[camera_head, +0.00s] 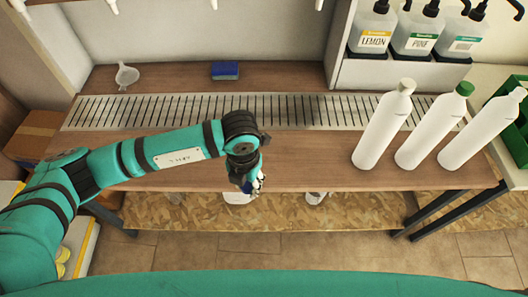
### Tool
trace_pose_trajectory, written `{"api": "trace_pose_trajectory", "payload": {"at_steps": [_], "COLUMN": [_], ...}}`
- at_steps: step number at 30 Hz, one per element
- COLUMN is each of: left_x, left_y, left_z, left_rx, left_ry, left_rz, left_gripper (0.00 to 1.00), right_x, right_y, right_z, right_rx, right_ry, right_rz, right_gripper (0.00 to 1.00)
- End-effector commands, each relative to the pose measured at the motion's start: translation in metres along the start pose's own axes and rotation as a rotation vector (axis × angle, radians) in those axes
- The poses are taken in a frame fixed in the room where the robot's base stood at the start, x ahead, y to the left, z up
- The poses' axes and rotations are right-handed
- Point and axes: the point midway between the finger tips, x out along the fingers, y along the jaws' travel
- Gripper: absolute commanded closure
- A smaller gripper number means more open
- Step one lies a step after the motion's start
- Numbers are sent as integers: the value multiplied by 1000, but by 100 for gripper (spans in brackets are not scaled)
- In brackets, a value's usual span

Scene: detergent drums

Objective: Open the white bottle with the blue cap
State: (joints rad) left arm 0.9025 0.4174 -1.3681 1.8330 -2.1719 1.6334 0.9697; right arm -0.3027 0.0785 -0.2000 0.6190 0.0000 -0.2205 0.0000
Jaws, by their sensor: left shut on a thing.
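My left gripper (252,183) hangs over the front edge of the wooden counter (310,173), pointing down. Three white bottles stand at the right of the counter, well apart from the gripper. The left bottle (381,128) has a pale greyish top with no blue cap showing. The middle bottle (430,131) has a green cap (464,89). The right bottle (482,133) has a whitish top. My right gripper is out of view.
A slotted metal strip (180,112) crosses the counter. A funnel (126,75) and blue sponge (225,71) lie behind it. Pump dispensers (373,32) stand at the back right, and a green crate (515,146) at the right edge. The counter's middle is mostly clear.

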Motion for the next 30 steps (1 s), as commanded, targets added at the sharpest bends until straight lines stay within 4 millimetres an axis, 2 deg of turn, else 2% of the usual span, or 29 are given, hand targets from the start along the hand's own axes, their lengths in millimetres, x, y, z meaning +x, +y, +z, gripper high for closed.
{"api": "trace_pose_trajectory", "payload": {"at_steps": [3,6,9,13,17,30], "left_x": [4,8,12,15,20,32], "left_y": [-21,-33,-40,-42,-28,48], "left_z": [1,2,3,6,22,104], "left_rx": [-292,-486,-619,-707,-728,-724], "left_ry": [2,-1,-3,-6,-9,-8], "left_rz": [-1,0,1,2,3,1], "left_gripper": [100,100,100,100,100,100], "right_x": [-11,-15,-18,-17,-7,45], "right_y": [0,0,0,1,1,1], "right_z": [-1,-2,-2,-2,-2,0], "right_rx": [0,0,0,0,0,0], "right_ry": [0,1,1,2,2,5], "right_rz": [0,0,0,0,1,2], "right_gripper": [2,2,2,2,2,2]}}
